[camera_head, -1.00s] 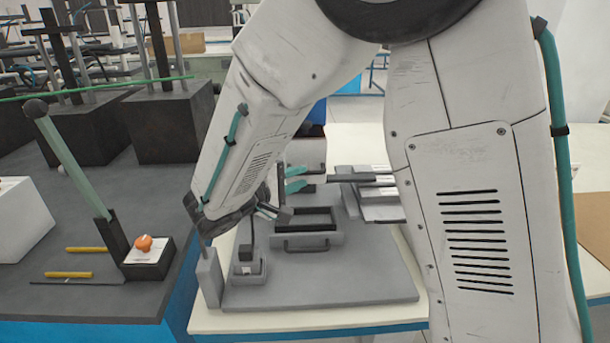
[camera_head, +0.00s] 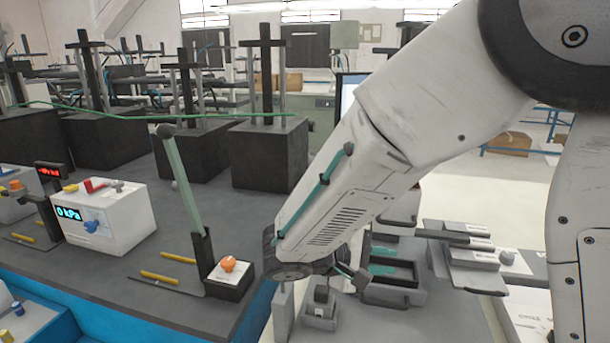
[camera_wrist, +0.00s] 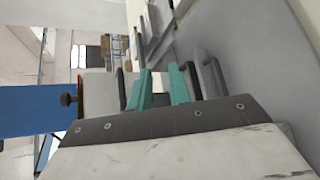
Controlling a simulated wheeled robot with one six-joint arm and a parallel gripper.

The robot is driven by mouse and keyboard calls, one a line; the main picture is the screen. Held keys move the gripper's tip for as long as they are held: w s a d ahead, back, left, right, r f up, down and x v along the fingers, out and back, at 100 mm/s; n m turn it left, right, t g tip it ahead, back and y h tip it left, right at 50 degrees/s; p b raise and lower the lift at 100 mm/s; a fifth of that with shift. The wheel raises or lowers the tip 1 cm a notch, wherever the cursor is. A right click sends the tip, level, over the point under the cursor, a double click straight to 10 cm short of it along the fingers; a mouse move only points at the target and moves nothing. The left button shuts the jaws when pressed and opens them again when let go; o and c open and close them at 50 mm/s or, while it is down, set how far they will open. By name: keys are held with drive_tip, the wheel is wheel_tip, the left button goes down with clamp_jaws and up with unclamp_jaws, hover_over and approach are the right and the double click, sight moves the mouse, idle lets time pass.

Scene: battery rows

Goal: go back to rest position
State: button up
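My gripper (camera_head: 381,259) shows in the head view at the end of my white arm, low in front of the dark tray on the right-hand bench. Its two teal fingers stand apart with nothing visible between them. In the wrist view the teal fingers (camera_wrist: 161,88) also show a gap, with grey and dark parts behind them. My arm covers part of the bench in the head view. No object is seen held.
The dark tray (camera_head: 392,297) and a small grey block (camera_head: 321,311) lie near my gripper. A lever (camera_head: 181,180), an orange button (camera_head: 228,263) and a white pressure box (camera_head: 110,219) stand on the dark bench at left. Black blocks with posts stand behind.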

drive_tip(key=s+d+r+m+y, duration=0.2)
drive_tip(key=s+y, duration=0.2)
drive_tip(key=s, duration=0.3)
drive_tip(key=s+d+r+m+g+y, duration=0.1)
drive_tip(key=s+d+r+m+y, duration=0.2)
drive_tip(key=s, duration=0.4)
drive_tip(key=s+d+r+m+g+y, duration=0.1)
drive_tip(key=s+d+r+m+y, duration=0.1)
drive_tip(key=s+y, duration=0.4)
drive_tip(key=shift+s+d+r+m, duration=0.15)
drive_tip(key=shift+s+d+m, duration=0.55)
drive_tip(key=shift+s, duration=0.15)
